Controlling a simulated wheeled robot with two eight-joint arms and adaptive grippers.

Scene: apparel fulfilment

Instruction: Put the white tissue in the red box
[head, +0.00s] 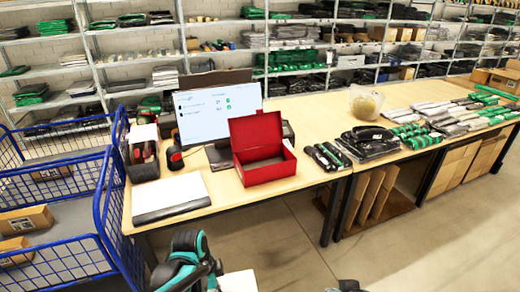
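The red box (266,177) stands on the wooden table with its lid (256,132) raised at the back. Its inside looks empty from here. A flat white stack of sheets (170,192), which looks like the white tissue, lies left of the box near the table's front edge, apart from the box. Teal and black parts of my arms show at the bottom edge, in front of the table. No gripper fingers can be made out. A white shape at the bottom centre is cut off, and I cannot tell what it is.
A monitor (217,105) stands behind the box. A dark bin (142,158) and a tape dispenser (174,157) stand behind the stack. Black packed garments (327,157) lie right of the box. A blue wire cart (108,225) borders the table's left side.

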